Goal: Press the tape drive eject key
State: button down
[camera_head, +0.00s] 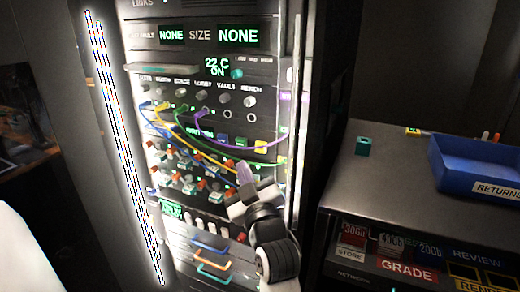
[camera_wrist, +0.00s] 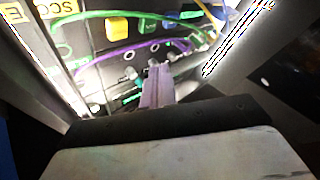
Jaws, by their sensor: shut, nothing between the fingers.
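The rack panel (camera_head: 180,110) stands upright in the middle of the head view. No label that reads as a tape drive eject key can be made out. A yellow key (camera_head: 261,146) sits on the panel's right side, with a green key and a blue key to its left. The yellow key also shows in the wrist view (camera_wrist: 117,26). My gripper (camera_head: 244,172) is shut and empty in front of the panel, below and left of the yellow key. Its pale purple fingertips (camera_wrist: 158,72) point at the panel in the wrist view; contact cannot be told.
Yellow, green, blue and purple cables (camera_head: 185,122) loop across the panel near my gripper. Rows of switches (camera_head: 185,165) and coloured handles (camera_head: 210,250) lie lower. To the right, a cabinet top holds a blue tray (camera_head: 478,165) and a small teal block (camera_head: 363,146).

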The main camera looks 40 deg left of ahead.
aim_at(255, 146)
jog(key=w+a+b, duration=0.1)
jog(key=w, duration=0.5)
jog(key=shift+w+a, duration=0.2)
jog(key=shift+a, duration=0.05)
dwell(1.8)
jog(key=shift+w+a, duration=0.1)
jog(key=shift+w, duration=0.3)
jog(key=shift+w+a+b, duration=0.1)
jog(key=shift+w+b, duration=0.3)
jog(key=shift+b, duration=0.05)
dwell(0.5)
dwell(0.3)
jog(key=shift+s+d, duration=0.2)
jog(key=shift+s, duration=0.6)
jog(key=shift+s+d, duration=0.2)
jog(key=shift+s, duration=0.6)
jog(key=shift+s+d, duration=0.2)
jog(key=shift+s, duration=0.65)
jog(key=shift+s+d, duration=0.2)
jog(key=shift+s, duration=0.6)
